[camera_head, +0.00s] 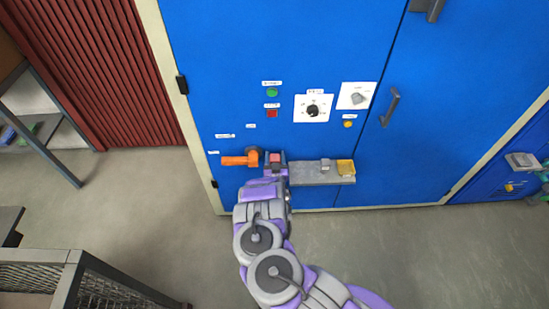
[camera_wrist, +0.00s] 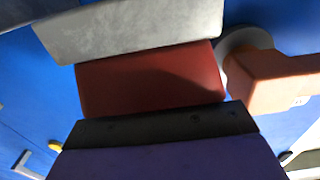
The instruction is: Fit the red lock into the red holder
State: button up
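My gripper (camera_head: 275,162) is at the front of the blue cabinet, at the left end of the grey ledge. A red block, which I take to be the red lock (camera_head: 275,157), shows between its purple fingers. In the wrist view the red block (camera_wrist: 150,80) fills the middle, against the dark pad of my gripper (camera_wrist: 160,125) below it. A grey slab (camera_wrist: 130,28) lies along its other side; I cannot tell if this is the ledge or another part. I cannot pick out a separate red holder; my gripper covers that end of the ledge.
An orange handle (camera_head: 238,160) is close to the left of my gripper; it also shows in the wrist view (camera_wrist: 275,80). The grey ledge (camera_head: 306,174) carries a small grey piece (camera_head: 325,165) and a yellow block (camera_head: 345,167). A dial (camera_head: 313,109) and buttons are above. Floor in front is clear.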

jog(key=o, duration=0.3)
